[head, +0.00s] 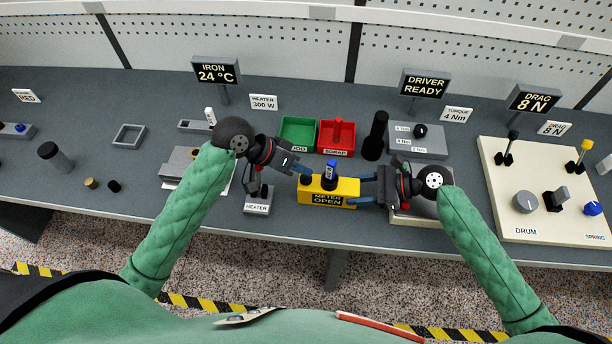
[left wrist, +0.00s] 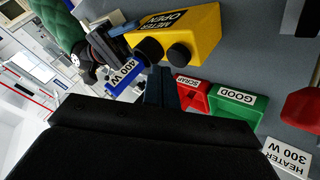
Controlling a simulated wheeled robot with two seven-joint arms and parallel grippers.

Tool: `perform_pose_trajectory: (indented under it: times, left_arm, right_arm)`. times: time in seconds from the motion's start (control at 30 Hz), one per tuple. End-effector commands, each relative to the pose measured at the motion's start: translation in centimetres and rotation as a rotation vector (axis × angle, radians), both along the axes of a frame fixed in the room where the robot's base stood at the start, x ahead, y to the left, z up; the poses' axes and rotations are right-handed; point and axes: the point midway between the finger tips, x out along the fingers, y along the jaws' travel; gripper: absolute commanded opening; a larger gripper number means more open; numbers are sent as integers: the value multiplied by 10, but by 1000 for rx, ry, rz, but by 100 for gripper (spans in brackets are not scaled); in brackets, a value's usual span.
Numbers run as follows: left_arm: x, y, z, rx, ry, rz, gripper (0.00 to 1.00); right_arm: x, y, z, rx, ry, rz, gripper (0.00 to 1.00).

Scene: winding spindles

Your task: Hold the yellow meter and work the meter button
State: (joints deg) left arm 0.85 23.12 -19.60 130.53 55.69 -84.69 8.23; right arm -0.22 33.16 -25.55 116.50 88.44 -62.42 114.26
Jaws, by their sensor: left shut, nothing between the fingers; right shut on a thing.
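The yellow meter (head: 345,190) is at the front middle of the bench, its label reading METER OPEN. My right gripper (head: 366,188) is shut on its right end. In the left wrist view the meter (left wrist: 205,30) shows two round black parts (left wrist: 179,54) on top; I cannot tell which is the button. A blue piece marked 400 W (left wrist: 126,73) stands at one of them; it also shows in the head view (head: 331,167). My left gripper (head: 304,173) is shut and empty, just above the meter's left end; its dark fingers (left wrist: 160,88) show in the left wrist view.
Green GOOD (head: 297,121) and red SCRAP (head: 351,139) bins stand behind the meter. A black post (head: 376,135) is right of them. A HEATER block (head: 257,207) is left of the meter. A cream DRUM panel (head: 550,230) lies at the right. The bench's front edge is close.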

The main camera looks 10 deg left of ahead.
Motion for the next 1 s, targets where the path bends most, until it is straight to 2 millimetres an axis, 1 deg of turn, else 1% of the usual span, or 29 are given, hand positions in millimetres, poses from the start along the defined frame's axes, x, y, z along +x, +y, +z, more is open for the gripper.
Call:
perform_pose_trajectory:
  times: [0.43, 0.73, 1.0]
  left_arm:
    - [0, 0, -1, 0, 0, 0, 0]
    - [0, 0, -8, 1, 1, -1, 0]
    - [0, 0, -9, 0, 0, 0, 0]
  right_arm:
    - [0, 0, -2, -2, 1, 1, 16]
    - [0, 0, -2, -2, 1, 1, 16]
    - [0, 0, -2, -2, 1, 1, 16]
